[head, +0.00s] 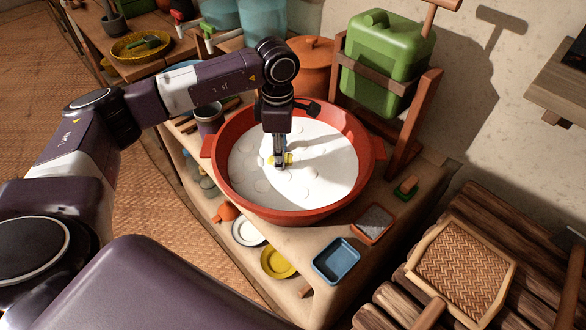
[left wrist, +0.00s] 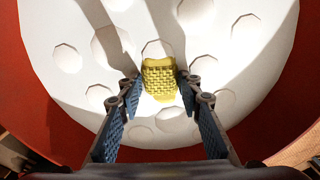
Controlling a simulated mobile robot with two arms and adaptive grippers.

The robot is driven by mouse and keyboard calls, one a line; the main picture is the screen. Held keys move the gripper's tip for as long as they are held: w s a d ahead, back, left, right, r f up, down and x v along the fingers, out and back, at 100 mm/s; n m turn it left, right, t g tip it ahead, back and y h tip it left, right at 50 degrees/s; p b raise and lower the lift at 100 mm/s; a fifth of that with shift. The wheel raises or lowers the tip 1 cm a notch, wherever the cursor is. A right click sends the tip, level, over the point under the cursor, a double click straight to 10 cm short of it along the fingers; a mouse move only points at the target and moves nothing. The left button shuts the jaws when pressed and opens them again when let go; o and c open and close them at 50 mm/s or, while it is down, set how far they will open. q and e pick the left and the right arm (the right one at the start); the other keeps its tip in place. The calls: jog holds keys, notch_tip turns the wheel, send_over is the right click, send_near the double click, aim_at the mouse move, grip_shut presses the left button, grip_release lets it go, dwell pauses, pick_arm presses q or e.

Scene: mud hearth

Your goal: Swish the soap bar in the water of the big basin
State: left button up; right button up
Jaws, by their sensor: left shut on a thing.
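The big basin (head: 228,187) is red-orange with two side handles and stands on the wooden bench. It holds white, sudsy-looking water (head: 325,165) with pale round patches on its surface. My left gripper (head: 281,160) points down over the middle of the basin and is shut on a yellow soap bar (head: 289,158). In the left wrist view the soap bar (left wrist: 160,80) has a ridged, woven-like surface and sits between the two fingertips, against the white surface. I cannot tell how deep it dips. My right gripper is not in view.
A green jerrycan (head: 390,58) stands in a wooden frame behind the basin. A clay pot (head: 312,62) is close behind it. A blue tray (head: 336,261), a grey-topped dish (head: 374,222) and a brush (head: 406,187) lie in front and right. A yellow plate (head: 279,262) sits lower.

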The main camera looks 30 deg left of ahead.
aim_at(293, 158)
pick_arm(q)
jog(key=shift+d, duration=0.1)
jog(key=shift+w+d, duration=0.35)
jog(key=shift+d, duration=0.3)
jog(key=shift+w+d, duration=0.35)
jog(key=shift+d, duration=0.3)
